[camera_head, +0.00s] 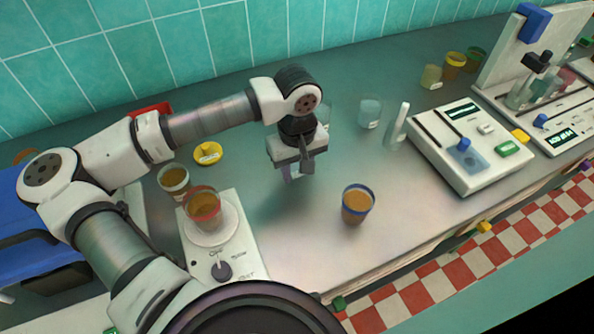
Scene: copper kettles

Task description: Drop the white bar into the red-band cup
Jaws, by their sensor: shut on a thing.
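The red-band cup (203,208) holds brown liquid and stands upright on the round plate of a white stirrer (232,243), left of centre. My gripper (292,172) is above the steel bench, to the right of the cup and farther back. It points down and is shut on a small pale thing, which I take to be the white bar. The fingers hide most of it, so its shape is unclear. The gripper is clear of the cup and does not touch it.
A blue-band cup (357,205) stands on the bench to the right of my gripper. A cup (174,181) and a yellow dish (208,153) are behind the red-band cup. Glassware (370,112) and a white instrument (470,150) stand at right. The bench between the stirrer and blue-band cup is clear.

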